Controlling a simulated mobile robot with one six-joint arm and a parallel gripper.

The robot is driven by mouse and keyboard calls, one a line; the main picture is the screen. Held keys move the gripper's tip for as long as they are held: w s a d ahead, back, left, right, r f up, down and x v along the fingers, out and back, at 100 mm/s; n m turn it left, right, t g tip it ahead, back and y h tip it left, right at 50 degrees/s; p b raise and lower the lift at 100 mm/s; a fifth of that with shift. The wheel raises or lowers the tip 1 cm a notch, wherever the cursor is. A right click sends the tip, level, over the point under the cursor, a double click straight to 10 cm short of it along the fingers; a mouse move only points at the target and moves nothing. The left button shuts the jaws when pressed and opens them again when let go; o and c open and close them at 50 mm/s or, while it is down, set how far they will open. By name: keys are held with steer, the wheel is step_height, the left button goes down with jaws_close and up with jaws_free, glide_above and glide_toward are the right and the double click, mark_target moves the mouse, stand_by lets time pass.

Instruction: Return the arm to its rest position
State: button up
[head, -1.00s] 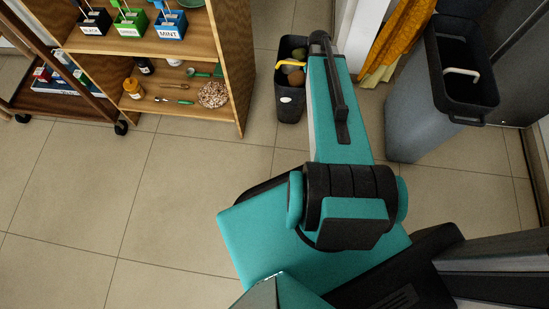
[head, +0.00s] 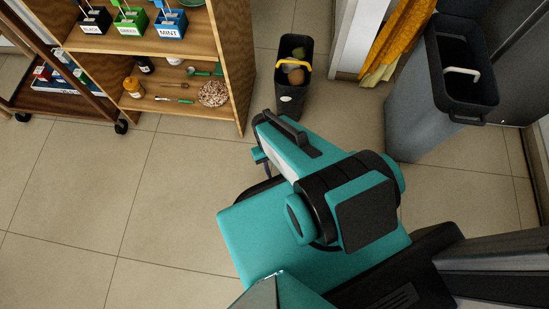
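My teal and black arm (head: 300,150) is folded in close over my teal base in the head view. Its upper link points up and left, ending in front of the shelf's lower right corner. A small teal part of my arm (head: 260,156) shows under that end. My gripper's fingers do not show; they are hidden behind the arm or out of the picture. I see nothing held.
A wooden shelf (head: 243,60) with labelled boxes and small items stands at upper left, beside a wheeled cart (head: 85,110). A small black bin (head: 290,100) with a yellow handle and a tall grey bin (head: 415,110) stand ahead. Tiled floor (head: 150,210) at left is clear.

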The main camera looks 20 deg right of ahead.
steer(key=shift+s+a+f, duration=0.1)
steer(key=shift+s+a, duration=0.1)
steer(key=shift+s, duration=0.05)
